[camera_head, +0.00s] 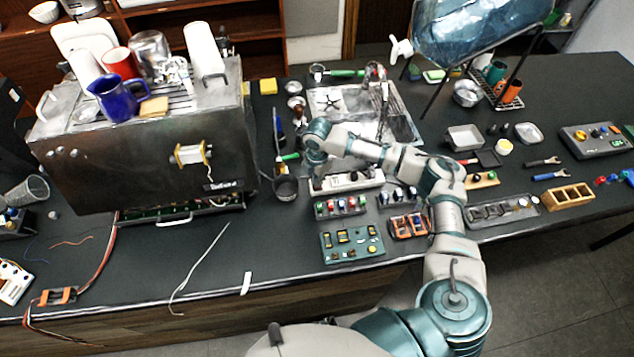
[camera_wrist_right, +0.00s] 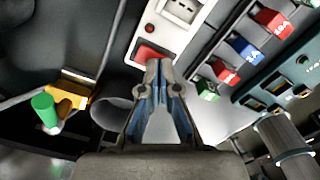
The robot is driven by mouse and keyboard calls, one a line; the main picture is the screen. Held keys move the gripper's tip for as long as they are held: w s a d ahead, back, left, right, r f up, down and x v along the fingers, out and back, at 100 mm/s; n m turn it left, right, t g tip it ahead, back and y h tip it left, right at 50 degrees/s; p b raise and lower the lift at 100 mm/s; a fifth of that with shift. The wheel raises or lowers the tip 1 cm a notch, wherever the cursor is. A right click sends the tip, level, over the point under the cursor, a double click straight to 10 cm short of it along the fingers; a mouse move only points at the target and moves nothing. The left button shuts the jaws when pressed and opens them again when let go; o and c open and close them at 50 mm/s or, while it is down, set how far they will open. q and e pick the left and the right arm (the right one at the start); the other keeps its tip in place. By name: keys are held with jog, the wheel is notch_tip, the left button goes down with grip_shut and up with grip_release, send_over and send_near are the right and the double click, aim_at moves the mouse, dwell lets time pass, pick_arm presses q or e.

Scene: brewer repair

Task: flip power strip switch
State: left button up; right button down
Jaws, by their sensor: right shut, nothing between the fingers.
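The white power strip (camera_head: 348,182) lies on the dark counter in front of the sink, partly behind my right forearm. In the right wrist view the power strip (camera_wrist_right: 178,38) shows a red switch (camera_wrist_right: 148,54) at its near end, with a small round red part beside it and a socket beyond. My right gripper (camera_wrist_right: 160,66) is shut and empty. Its fingertips are at the edge of the red switch in that view; I cannot tell whether they touch it. In the head view my right gripper (camera_head: 315,165) points down at the strip's left end. My left gripper is not in view.
A block of coloured switches (camera_head: 341,206) and a green circuit board (camera_head: 352,242) lie just in front of the strip. The large metal brewer (camera_head: 140,150) is further left.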

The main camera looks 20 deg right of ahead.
jog(key=shift+f, duration=0.55)
jog(key=shift+s, duration=0.1)
notch_tip(320, 180, up, 7)
jog(key=p, duration=0.8)
jog(key=shift+r, duration=0.1)
dwell(0.5)
